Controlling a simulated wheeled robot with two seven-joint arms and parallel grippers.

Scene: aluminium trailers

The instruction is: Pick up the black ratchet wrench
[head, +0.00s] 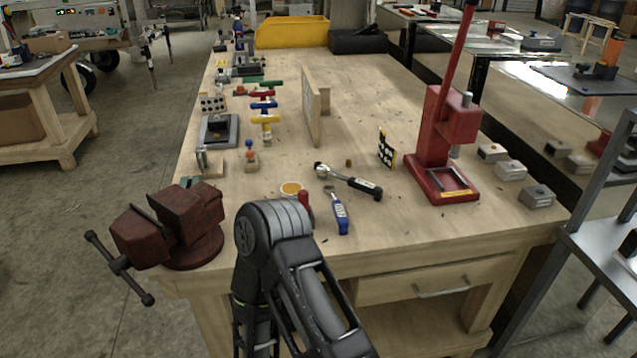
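The black ratchet wrench (350,181) lies on the wooden workbench (460,225), near its front edge and right of the middle. Its round silver head points to the left and back, and its black handle points to the right and front. Nothing covers it. One of my arms rises from the bottom of the head view, in front of the bench, with a bent joint left of the wrench. No gripper fingers show in this view, so neither gripper can be judged.
A blue-handled tool (339,214) lies just in front of the wrench, with a yellow round item (291,188) to its left. A red press (440,150) stands to the right, and a red-brown vise (180,225) at the front left corner. An upright wooden board (314,105) stands behind.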

